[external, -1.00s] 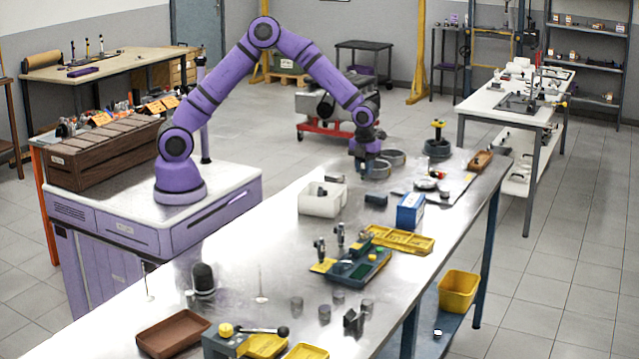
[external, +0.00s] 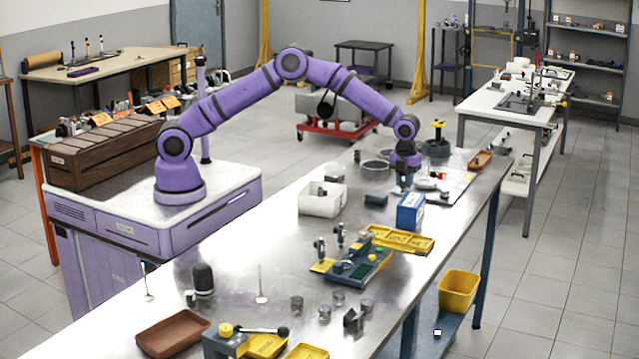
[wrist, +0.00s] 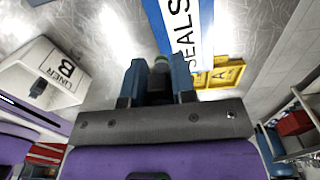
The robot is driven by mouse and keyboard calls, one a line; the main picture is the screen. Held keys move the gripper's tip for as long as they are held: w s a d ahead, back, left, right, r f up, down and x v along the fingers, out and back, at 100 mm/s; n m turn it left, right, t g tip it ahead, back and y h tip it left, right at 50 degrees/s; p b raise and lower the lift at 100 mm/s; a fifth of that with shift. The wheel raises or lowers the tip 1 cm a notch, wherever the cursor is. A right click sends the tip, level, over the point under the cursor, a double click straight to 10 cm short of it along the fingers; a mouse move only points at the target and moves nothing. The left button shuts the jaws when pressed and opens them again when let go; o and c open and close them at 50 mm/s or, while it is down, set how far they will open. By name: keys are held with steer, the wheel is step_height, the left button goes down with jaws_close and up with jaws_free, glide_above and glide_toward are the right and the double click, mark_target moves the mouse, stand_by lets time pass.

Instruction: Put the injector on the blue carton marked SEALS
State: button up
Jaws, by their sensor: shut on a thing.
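The blue carton (external: 410,214) stands on the long metal bench, and its white SEALS label (wrist: 182,25) shows in the wrist view. My gripper (external: 404,186) points down at the carton's far side, close above its top edge. In the wrist view my gripper (wrist: 158,84) is shut on a small grey-green cylindrical piece (wrist: 160,63), which I take to be the injector. The fingers hide most of it, and it overlaps the carton in that view. I cannot tell whether it touches the carton.
A white bin (external: 312,206) marked LINER B stands left of the carton, with a dark block (external: 376,199) between them. A yellow tray (external: 397,239) lies nearer the camera. Grey rings (external: 375,168) and a brown tray (external: 481,159) lie farther back.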

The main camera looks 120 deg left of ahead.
steer(key=shift+f, duration=0.8)
steer(key=shift+f, duration=0.15)
steer(key=o, duration=0.9)
step_height(320, 180, up, 12)
steer(key=shift+r, duration=0.2)
